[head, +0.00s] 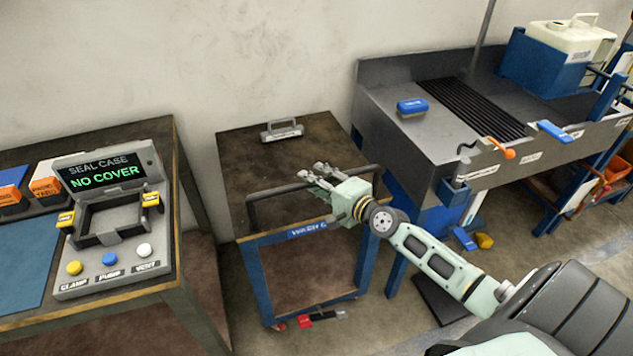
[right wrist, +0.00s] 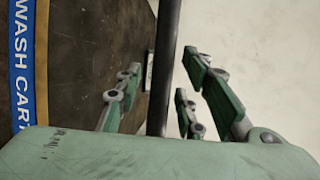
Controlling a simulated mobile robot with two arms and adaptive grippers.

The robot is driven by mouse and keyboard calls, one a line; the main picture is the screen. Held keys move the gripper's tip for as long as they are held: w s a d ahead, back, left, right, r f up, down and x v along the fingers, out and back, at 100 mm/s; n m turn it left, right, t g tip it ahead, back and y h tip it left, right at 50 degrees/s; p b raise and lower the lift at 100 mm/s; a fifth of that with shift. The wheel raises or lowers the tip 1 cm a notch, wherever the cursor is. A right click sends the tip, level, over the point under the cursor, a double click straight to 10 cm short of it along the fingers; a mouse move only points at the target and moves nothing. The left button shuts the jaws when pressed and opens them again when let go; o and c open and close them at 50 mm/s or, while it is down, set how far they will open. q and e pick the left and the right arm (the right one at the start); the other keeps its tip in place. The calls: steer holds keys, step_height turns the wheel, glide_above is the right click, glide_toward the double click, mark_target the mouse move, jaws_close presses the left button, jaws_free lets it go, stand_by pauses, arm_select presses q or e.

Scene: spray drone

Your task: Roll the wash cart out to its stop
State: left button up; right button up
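The wash cart (head: 263,180) stands against the wall, with a brown top, a blue frame and a dark push bar (head: 283,189) along its front. In the right wrist view its blue "WASH CART" label (right wrist: 22,65) runs down the left edge. My right gripper (head: 318,176) is at the push bar, above the cart's front edge. The right wrist view shows the bar (right wrist: 163,70) passing between its spread fingers, with gaps on both sides. The fingers look open and not closed on the bar. My left gripper is not in view.
A metal handle (head: 282,131) sits at the back of the cart top. A bench with the seal case device (head: 108,225) stands close on the left. A grey wash sink (head: 431,140) stands close on the right. A red item (head: 305,321) lies low by the cart's front.

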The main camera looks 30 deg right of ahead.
jaws_close()
steer(key=shift+f, duration=0.1)
stand_by(0.4)
